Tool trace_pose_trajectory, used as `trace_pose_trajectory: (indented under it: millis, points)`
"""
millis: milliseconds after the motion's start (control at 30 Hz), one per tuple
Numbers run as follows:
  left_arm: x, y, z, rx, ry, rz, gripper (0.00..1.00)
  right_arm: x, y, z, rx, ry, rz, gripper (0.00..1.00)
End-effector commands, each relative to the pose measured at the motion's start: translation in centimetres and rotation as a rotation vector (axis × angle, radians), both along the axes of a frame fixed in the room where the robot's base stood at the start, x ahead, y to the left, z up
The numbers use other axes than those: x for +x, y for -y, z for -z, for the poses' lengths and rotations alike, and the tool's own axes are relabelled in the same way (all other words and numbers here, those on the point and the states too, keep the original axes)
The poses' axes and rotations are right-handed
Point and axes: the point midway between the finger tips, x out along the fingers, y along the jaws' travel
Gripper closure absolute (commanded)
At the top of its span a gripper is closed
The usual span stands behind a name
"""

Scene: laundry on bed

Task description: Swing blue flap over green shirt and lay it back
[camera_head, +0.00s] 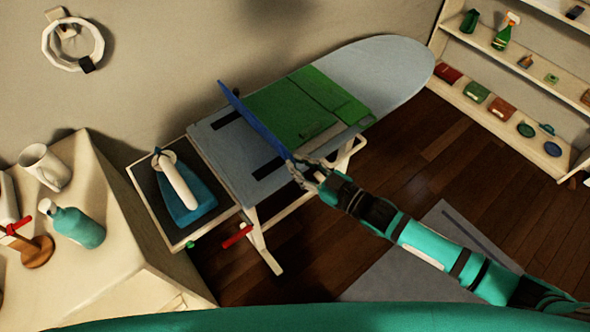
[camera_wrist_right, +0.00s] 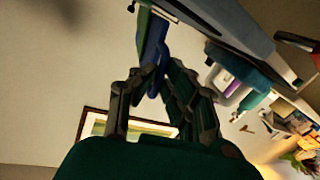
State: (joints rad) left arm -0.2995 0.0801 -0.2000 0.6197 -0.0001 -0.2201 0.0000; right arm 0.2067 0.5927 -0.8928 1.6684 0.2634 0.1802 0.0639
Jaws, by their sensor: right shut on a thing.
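The green shirt (camera_head: 300,108) lies folded flat on the grey-blue ironing board. The blue flap (camera_head: 252,117) stands tilted up along the shirt's left side, seen nearly edge-on. My right gripper (camera_head: 303,168) is at the near end of the flap, at the board's front edge, and is shut on it. In the right wrist view the blue flap (camera_wrist_right: 152,50) runs up from between the fingers of the right gripper (camera_wrist_right: 150,80). My left gripper is not in view.
The ironing board (camera_head: 390,68) has bare room at its right end. A teal iron (camera_head: 182,190) stands on the rest at its left end. A cream cabinet (camera_head: 110,235) with a mug and bottles is at left. A shelf (camera_head: 480,105) stands at right.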

Motion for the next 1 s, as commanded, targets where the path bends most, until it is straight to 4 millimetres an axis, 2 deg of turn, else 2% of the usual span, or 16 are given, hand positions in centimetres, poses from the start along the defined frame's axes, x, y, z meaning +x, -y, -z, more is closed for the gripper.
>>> trace_pose_trajectory:
  millis: [600, 1000]
  points:
    - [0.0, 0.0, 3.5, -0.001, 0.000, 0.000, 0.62, 1.5, 2.1, 0.0, 0.453, -0.331, -0.004, 1.00]
    - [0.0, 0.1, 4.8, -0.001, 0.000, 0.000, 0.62, 2.1, 3.0, 0.1, 0.616, -0.453, -0.002, 1.00]
